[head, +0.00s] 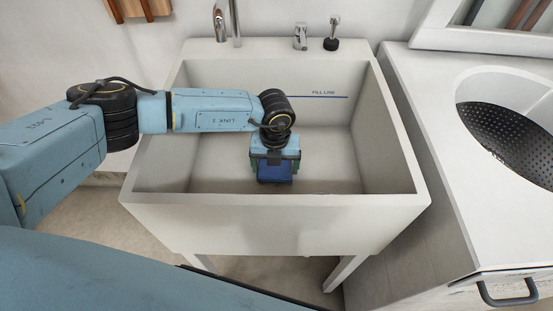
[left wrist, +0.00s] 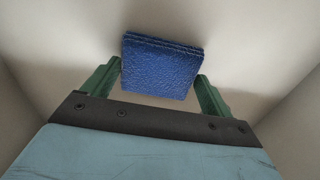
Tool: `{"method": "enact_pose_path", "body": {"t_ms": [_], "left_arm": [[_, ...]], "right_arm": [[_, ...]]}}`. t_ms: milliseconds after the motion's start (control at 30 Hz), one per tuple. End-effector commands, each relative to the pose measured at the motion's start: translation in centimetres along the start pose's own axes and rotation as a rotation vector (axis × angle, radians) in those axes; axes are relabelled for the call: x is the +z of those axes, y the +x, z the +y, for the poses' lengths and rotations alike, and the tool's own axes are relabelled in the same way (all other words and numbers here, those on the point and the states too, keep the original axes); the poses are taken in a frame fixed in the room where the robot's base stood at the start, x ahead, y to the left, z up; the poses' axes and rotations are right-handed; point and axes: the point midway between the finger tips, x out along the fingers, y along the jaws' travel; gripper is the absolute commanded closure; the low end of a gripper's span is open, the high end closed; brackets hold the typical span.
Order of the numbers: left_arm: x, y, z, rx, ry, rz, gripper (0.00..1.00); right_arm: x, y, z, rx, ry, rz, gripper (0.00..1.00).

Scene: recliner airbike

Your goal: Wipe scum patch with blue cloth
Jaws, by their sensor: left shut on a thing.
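My left gripper (head: 275,171) reaches down into the white sink (head: 160,212) in the head view. It is shut on the blue cloth (head: 274,181). In the left wrist view the folded blue cloth (left wrist: 161,68) sits between the two green fingers of the left gripper (left wrist: 160,78), with pale sink surface around it. I cannot tell whether the cloth touches the sink floor. No scum patch can be made out in either view. My right gripper is not in view.
A faucet (head: 235,25), a metal knob (head: 300,37) and a black-based fitting (head: 332,38) stand along the back rim. A white counter with a perforated dark basin (head: 510,140) is at the right.

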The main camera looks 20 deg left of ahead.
Motion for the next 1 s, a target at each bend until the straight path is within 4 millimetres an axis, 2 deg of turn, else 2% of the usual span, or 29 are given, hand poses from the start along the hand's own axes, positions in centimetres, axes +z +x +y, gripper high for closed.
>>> {"method": "enact_pose_path", "body": {"t_ms": [67, 467, 1000], "left_arm": [[-0.7, -0.1, 0.2, 0.003, 0.002, 0.006, 0.33], [-2.0, 0.2, 0.1, 0.0, 0.003, 0.005, 0.33], [0.2, 0.1, -0.2, 0.001, 0.0, 0.002, 0.33]], "right_arm": [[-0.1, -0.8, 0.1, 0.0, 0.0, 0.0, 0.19], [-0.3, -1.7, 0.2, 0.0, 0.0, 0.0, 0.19], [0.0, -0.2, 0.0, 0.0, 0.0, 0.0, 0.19]]}}
